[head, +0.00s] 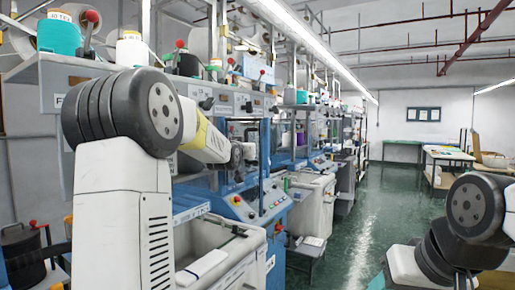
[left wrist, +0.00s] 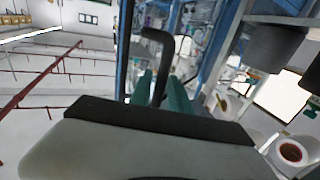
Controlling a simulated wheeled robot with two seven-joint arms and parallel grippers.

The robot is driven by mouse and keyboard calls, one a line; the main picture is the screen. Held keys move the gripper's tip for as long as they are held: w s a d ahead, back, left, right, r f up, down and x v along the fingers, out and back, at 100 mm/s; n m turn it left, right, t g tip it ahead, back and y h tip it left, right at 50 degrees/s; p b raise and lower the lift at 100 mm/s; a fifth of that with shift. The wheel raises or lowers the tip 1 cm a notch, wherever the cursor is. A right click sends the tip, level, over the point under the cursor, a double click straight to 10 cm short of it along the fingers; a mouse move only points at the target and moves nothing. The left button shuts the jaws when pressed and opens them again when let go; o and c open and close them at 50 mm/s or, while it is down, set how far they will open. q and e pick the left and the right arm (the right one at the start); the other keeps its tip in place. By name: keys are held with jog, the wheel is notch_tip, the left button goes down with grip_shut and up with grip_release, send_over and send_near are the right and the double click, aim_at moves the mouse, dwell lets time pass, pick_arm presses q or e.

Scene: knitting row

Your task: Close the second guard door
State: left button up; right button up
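A row of blue-framed knitting machines runs along the left of the head view. A machine with a blue control panel (head: 240,208) stands in front of my left arm. My left gripper (head: 243,152) reaches its blue frame, partly hidden by my wrist. In the left wrist view, a black bent handle (left wrist: 157,38) runs down between the two teal fingers of my left gripper (left wrist: 161,88). Whether the fingers press on it I cannot tell. Which guard door it belongs to, and how far that door stands open, is not clear. My right gripper is out of view.
Yarn cones, including a teal one (head: 59,36), stand on the shelf above the machines. A white bin (head: 215,245) is below the near machine, with another (head: 312,205) beyond it. The green aisle floor (head: 350,235) is clear. A table (head: 448,157) stands at the far right.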

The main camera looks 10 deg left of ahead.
pick_arm(q)
jog(key=shift+w, duration=0.45)
grip_shut()
dwell(1.1)
